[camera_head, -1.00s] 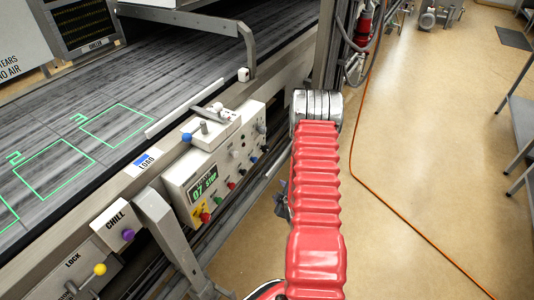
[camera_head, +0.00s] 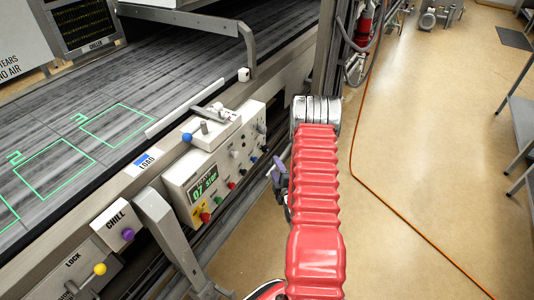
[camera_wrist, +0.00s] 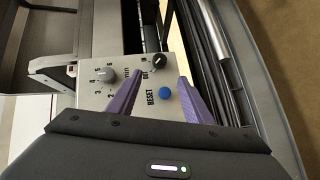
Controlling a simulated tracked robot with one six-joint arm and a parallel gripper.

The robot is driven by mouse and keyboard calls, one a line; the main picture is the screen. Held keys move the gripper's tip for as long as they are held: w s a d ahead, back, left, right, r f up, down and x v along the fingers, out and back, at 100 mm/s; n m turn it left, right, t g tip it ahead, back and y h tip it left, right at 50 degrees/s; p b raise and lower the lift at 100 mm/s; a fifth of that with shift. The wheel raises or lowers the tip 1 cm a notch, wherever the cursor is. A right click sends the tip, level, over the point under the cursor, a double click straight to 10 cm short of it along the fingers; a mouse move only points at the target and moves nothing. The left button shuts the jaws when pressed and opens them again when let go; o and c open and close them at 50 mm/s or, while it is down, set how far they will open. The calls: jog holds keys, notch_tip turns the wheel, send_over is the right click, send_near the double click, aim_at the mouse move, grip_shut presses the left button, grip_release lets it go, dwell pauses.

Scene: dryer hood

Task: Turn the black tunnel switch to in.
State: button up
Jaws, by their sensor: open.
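The black switch (camera_wrist: 158,59) is a small round knob with a pale mark, at the far end of the panel in the wrist view. In the head view a dark knob (camera_head: 265,148) sits at the right end of the control panel. My gripper (camera_wrist: 163,78) has its two purple fingers apart, with nothing between the tips. The tips point toward the switch, which appears just beyond them; I see no clear contact. In the head view, my gripper (camera_head: 277,172) is partly hidden by the red arm cover.
A blue RESET button (camera_wrist: 165,95) shows between the fingers and a grey numbered dial (camera_wrist: 105,75) left of them. The control panel (camera_head: 212,170) also has a display and several coloured buttons. A grey post (camera_head: 165,230) stands left of it.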

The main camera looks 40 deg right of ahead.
aim_at(267, 152)
jog(key=x, duration=1.3)
jog(key=shift+c, duration=0.4)
jog(key=c, duration=0.9)
jog(key=shift+a, duration=0.25)
jog(key=shift+c, duration=0.4)
jog(key=shift+d, duration=0.2)
